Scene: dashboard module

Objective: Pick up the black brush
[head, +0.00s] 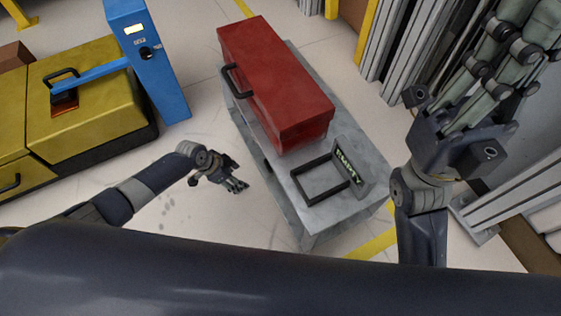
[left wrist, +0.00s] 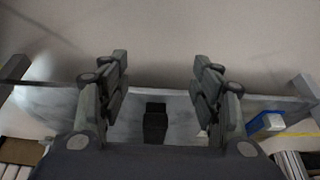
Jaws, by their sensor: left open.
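I cannot clearly make out a black brush in the head view. In the left wrist view a dark, blocky thing (left wrist: 155,123) shows between my left fingers, against a grey surface; I cannot tell if it is the brush. My left gripper (head: 236,185) is open, left of the grey cart (head: 300,225) in the head view. Its two fingers are wide apart in the left wrist view (left wrist: 160,85). My right gripper (head: 510,45) is large at the upper right, and its fingers are partly cut off by the frame edge.
A red toolbox (head: 275,80) and a black frame with a lettered plate (head: 318,182) sit on the cart. A yellow case (head: 85,95) and a blue device (head: 150,60) stand at the left. Metal profiles (head: 405,40) stand at the right. Floor left of the cart is clear.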

